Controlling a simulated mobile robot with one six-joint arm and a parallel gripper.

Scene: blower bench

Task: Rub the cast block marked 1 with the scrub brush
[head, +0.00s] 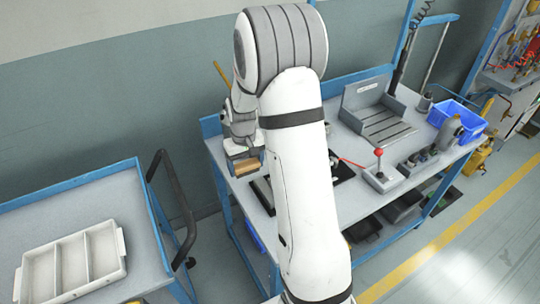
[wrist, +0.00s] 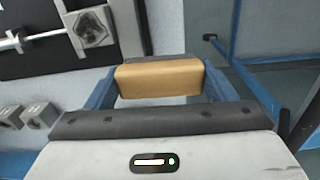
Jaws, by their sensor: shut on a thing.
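My gripper (head: 243,150) is above the left end of the bench in the head view. In the wrist view its two blue fingers (wrist: 158,82) are shut on the tan wooden body of the scrub brush (wrist: 158,76). The brush also shows in the head view as a small tan block (head: 248,167); its bristles cannot be made out. A grey cast block (wrist: 92,28) lies on a dark surface at the upper left of the wrist view, apart from the brush. Two more grey blocks (wrist: 40,114) stand at the left edge. No number is readable on any block.
The bench (head: 240,186) holds a grey slotted fixture (head: 385,125), a red-knobbed lever box (head: 381,178) and a blue bin (head: 457,121). A blue-framed cart with a white divided tray (head: 112,275) stands at left. My arm hides the bench's middle.

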